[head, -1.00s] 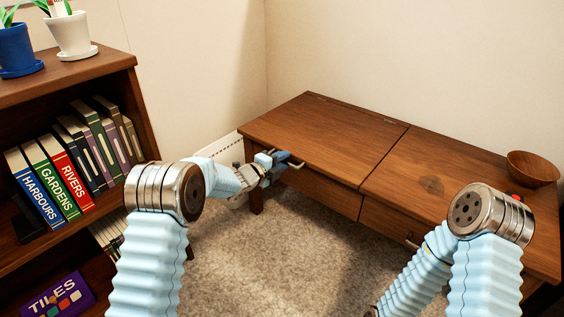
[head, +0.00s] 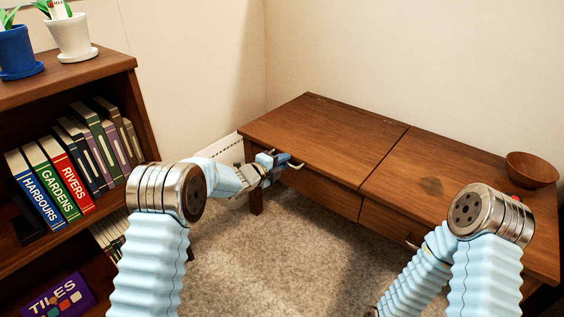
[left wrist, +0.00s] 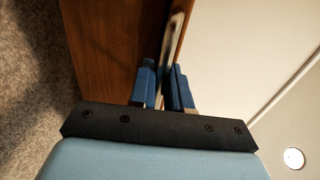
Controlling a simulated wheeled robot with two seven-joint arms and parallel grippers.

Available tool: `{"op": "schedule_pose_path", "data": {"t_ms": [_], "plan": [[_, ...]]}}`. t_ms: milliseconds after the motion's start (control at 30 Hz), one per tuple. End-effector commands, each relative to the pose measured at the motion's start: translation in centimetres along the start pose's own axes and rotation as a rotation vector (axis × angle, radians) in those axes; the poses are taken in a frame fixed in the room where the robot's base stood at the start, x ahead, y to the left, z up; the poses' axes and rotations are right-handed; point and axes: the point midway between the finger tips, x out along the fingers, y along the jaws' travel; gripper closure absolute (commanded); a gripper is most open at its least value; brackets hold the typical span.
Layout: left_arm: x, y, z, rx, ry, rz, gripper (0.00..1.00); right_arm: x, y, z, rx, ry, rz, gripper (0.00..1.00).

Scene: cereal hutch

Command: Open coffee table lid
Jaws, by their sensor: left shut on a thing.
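The coffee table (head: 446,207) is wooden, with a flat lid (head: 322,137) on its left half, lying closed. Hinges show along the lid's back edge. A pale metal handle (head: 296,164) sticks out at the lid's front edge. My left gripper (head: 277,160) is at this handle, by the table's left front corner. In the left wrist view its blue fingers (left wrist: 165,88) are shut on the metal handle (left wrist: 176,38), close to the wooden edge. My right arm shows at the lower right, but its gripper is out of view.
A bookshelf (head: 85,75) with books and potted plants stands at the left. A wooden bowl (head: 532,169) and a small red thing sit on the table's right end. Carpet (head: 268,255) in front of the table is clear. Walls stand close behind.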

Motion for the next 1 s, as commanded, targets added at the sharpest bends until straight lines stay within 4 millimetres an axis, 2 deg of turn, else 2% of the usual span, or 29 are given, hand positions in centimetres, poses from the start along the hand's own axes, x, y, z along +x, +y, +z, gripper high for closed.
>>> {"op": "schedule_pose_path", "data": {"t_ms": [267,467,567,800,1000], "plan": [[-0.9,-5.2,0.1,0.002,-0.001,0.075,1.00,-4.9,-1.6,-0.1,0.001,0.004,0.006,0.57],[-1.4,-10.1,0.1,0.000,-0.002,0.112,1.00,-9.2,-2.7,-0.4,0.004,0.016,0.015,0.57],[-1.4,-13.0,0.1,0.000,-0.001,0.111,1.00,-11.0,-4.0,0.0,-0.005,0.005,0.006,0.57],[-0.6,-19.9,0.1,0.002,-0.001,0.111,1.00,-15.5,-7.4,0.9,-0.028,-0.021,-0.018,0.57],[0.7,-23.6,0.1,0.002,-0.001,0.110,1.00,-17.2,-8.0,0.8,-0.029,-0.022,-0.019,0.57]]}}
